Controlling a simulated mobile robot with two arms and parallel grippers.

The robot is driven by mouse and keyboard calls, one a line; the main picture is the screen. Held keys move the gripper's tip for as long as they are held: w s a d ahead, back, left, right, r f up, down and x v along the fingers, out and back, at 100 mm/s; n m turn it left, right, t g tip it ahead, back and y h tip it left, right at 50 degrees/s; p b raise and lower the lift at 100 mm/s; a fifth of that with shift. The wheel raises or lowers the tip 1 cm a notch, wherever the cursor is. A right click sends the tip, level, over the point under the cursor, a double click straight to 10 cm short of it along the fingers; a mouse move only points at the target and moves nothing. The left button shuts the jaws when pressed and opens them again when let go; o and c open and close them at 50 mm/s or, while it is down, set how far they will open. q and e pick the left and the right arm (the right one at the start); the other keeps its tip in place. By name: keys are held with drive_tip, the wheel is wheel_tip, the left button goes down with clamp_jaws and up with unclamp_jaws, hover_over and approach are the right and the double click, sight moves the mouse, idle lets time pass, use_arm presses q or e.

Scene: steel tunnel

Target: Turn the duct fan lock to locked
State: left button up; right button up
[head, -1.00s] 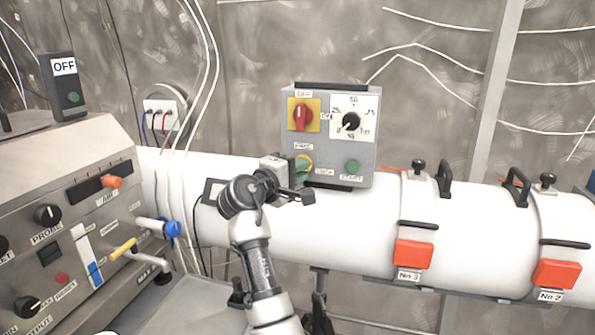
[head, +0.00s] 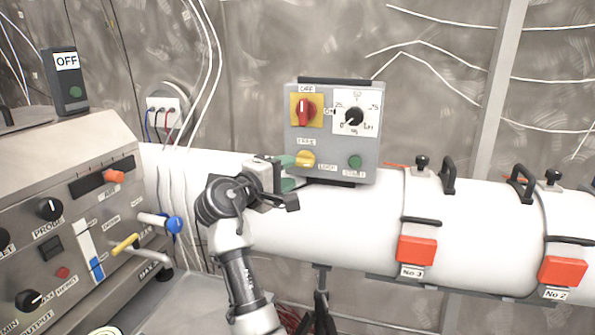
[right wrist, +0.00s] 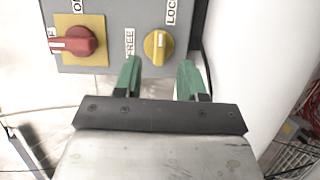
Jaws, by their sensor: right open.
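The lock knob (head: 305,159) is a yellow round knob at the lower left of the grey fan control box (head: 334,133). It has a FREE label above it and a LOCK label to its lower right. In the right wrist view the knob (right wrist: 157,48) has a raised ridge whose pale mark points up, on the LOCK label's side and not at FREE. My right gripper (head: 290,172) is open and empty. Its green fingers (right wrist: 160,78) are apart, just short of the knob and not around it. My left gripper is not in view.
The box sits on a white duct (head: 330,215) with red latches (head: 416,250). A steel console (head: 75,230) stands at the left.

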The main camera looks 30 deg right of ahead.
drive_tip(key=v, duration=0.6)
drive_tip(key=shift+b, duration=0.4)
drive_tip(key=shift+d, duration=0.1)
